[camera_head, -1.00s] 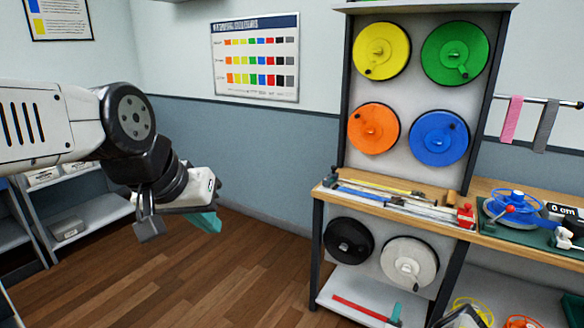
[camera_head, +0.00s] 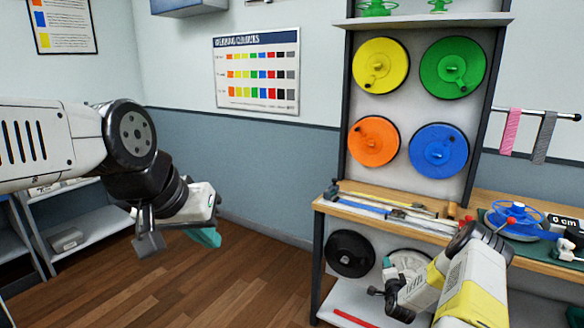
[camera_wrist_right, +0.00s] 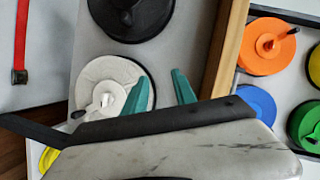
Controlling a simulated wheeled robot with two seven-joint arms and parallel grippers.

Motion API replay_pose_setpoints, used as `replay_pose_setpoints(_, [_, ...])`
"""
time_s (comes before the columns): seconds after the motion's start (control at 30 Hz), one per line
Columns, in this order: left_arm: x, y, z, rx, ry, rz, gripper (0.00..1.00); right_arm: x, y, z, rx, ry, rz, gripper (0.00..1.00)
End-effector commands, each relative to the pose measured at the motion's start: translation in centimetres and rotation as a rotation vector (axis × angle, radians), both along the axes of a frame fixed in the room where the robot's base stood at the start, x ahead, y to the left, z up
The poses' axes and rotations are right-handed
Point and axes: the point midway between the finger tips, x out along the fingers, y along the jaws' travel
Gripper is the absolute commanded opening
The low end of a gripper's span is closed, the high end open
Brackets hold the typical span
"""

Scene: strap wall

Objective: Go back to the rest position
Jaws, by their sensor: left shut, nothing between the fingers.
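My left gripper (camera_head: 204,238) hangs at the left in the head view, over the floor and away from the reel wall. Its teal fingers are shut with nothing between them. My right gripper (camera_head: 388,266) is in front of the lower reels in the head view, partly hidden by its own wrist. In the right wrist view its two teal fingers (camera_wrist_right: 161,84) are apart, with nothing between them. The white reel (camera_wrist_right: 108,88) lies behind and beside the left finger there.
The rack has yellow (camera_head: 381,66), green (camera_head: 453,66), orange (camera_head: 374,141) and blue (camera_head: 439,150) reels. Below the wooden shelf (camera_head: 350,208) is a black reel (camera_head: 350,254). A red strap (camera_wrist_right: 20,40) shows in the right wrist view. Floor at left centre is clear.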

Motion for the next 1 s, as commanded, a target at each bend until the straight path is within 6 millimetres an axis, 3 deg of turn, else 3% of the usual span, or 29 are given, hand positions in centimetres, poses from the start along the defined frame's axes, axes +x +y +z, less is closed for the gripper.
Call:
replay_pose_setpoints(0.03, [0.0, 0.0, 0.0, 0.0, 0.0, 0.0, 0.0, 1.6, 0.8, 3.4, -0.05, 0.027, 0.051, 0.33])
replay_pose_setpoints(0.2, [0.0, 0.0, 0.0, 0.0, 0.0, 0.0, 0.0, 3.6, 3.7, 11.8, -0.203, 0.153, 0.19, 0.33])
replay_pose_setpoints(0.37, [0.0, 0.0, 0.0, 0.0, 0.0, 0.0, 0.0, 3.1, 6.7, 19.7, -0.345, 0.262, 0.303, 0.33])
replay_pose_setpoints(0.47, [0.0, 0.0, 0.0, 0.0, 0.0, 0.0, 0.0, 1.7, 8.6, 24.4, -0.43, 0.327, 0.364, 0.33])
replay_pose_setpoints(0.57, [0.0, 0.0, 0.0, 0.0, 0.0, 0.0, 0.0, -0.6, 10.5, 29.0, -0.508, 0.388, 0.422, 0.33])
replay_pose_setpoints(0.77, [0.0, 0.0, 0.0, 0.0, 0.0, 0.0, 0.0, -7.4, 14.2, 36.9, -0.643, 0.497, 0.528, 0.33])
replay_pose_setpoints(1.0, [0.0, 0.0, 0.0, 0.0, 0.0, 0.0, 0.0, -18.7, 18.0, 43.6, -0.761, 0.602, 0.662, 0.33])
